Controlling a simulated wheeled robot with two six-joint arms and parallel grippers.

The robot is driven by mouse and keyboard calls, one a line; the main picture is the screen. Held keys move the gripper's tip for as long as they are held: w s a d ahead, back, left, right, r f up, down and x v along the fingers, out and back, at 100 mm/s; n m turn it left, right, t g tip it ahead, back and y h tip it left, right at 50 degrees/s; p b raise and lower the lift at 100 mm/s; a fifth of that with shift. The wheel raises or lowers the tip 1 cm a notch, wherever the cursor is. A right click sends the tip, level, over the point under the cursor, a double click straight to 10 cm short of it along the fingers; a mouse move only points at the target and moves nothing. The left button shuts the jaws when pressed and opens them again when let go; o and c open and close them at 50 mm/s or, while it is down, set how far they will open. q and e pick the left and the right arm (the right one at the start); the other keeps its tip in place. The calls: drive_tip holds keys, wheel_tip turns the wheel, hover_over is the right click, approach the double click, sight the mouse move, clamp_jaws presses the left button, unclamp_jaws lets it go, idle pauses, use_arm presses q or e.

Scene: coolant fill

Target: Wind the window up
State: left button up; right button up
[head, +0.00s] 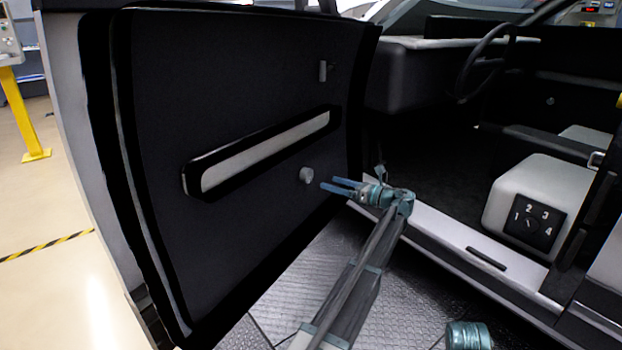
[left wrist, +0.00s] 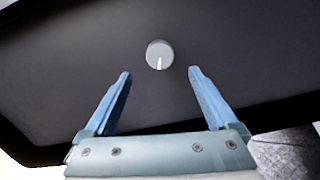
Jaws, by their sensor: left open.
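A round grey knob (head: 306,175) sticks out of the dark inner panel of the open car door (head: 250,80), below the long armrest. In the left wrist view the knob (left wrist: 160,50) faces me, with a white mark pointing down in the picture. My left gripper (head: 325,184) is open and empty, just right of the knob and apart from it. In the left wrist view the knob lies ahead of the gap between the blue fingertips (left wrist: 159,72). The window glass cannot be made out.
A pale armrest (head: 265,155) in a black surround runs above the knob, with a small handle (head: 322,70) higher up. The sill (head: 450,240) and a seat with a numbered dial (head: 532,221) are at right. The yellow post (head: 22,115) stands far left.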

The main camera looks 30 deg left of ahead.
sight(310, 177)
use_arm(q)
drive_tip(key=a, duration=0.9)
drive_tip(key=c, duration=1.4)
